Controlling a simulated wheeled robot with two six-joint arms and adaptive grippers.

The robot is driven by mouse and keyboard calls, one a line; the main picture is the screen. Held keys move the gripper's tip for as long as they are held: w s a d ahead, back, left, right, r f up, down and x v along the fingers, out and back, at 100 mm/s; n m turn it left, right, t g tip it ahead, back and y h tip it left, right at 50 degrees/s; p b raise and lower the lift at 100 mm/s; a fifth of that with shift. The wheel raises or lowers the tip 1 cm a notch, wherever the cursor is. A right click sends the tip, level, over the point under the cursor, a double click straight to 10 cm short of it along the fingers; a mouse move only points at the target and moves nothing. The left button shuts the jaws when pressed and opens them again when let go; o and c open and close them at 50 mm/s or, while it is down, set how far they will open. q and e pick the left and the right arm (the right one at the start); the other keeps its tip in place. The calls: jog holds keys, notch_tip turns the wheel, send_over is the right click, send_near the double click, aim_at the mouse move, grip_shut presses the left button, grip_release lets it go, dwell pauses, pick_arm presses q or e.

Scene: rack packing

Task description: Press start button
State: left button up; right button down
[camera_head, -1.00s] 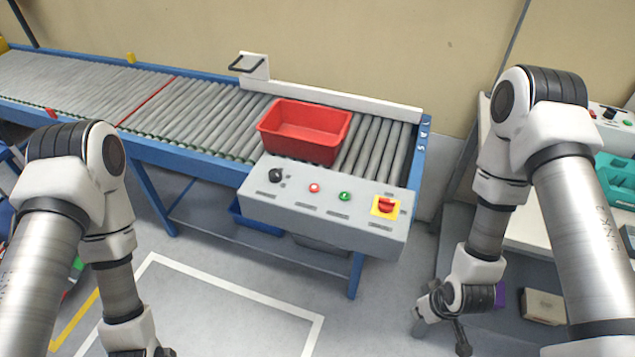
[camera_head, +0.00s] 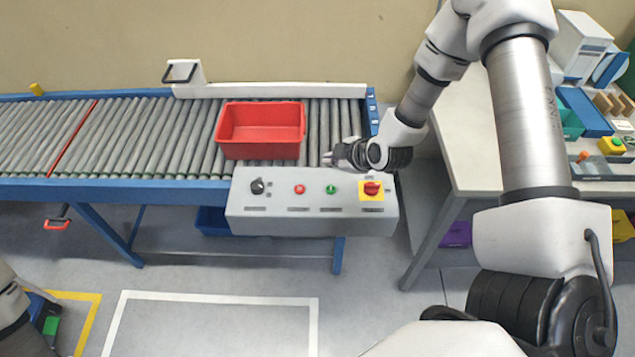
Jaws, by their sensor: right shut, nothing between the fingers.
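The grey control panel (camera_head: 310,222) is fixed to the front of the roller conveyor. On it, from left to right, are a black knob (camera_head: 257,186), a red button (camera_head: 299,189), a green button (camera_head: 331,190) and a red switch on a yellow plate (camera_head: 371,188). The labels are too small to read. My right gripper (camera_head: 329,159) is shut and empty, pointing left above the panel's back edge, behind the green button in the picture. I cannot tell its exact height; it seems apart from the button. My left gripper is out of view.
A red bin (camera_head: 262,151) sits on the conveyor rollers (camera_head: 150,140), left of my right gripper. A white worktable (camera_head: 470,150) with several items stands at the right. The floor in front of the panel is clear.

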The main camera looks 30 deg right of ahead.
aim_at(332, 190)
notch_tip(332, 190, down, 8)
jog(key=b, duration=0.8)
jog(key=shift+s+d+f, duration=0.1)
jog(key=shift+s+d, duration=0.05)
jog(key=shift+f, duration=0.4)
dwell(0.7)
jog(key=shift+f+b, duration=0.3)
jog(key=shift+f, duration=0.1)
jog(key=shift+f, duration=0.4)
dwell(0.4)
jog(key=shift+r+p, duration=0.7)
jog(key=shift+r, duration=0.15)
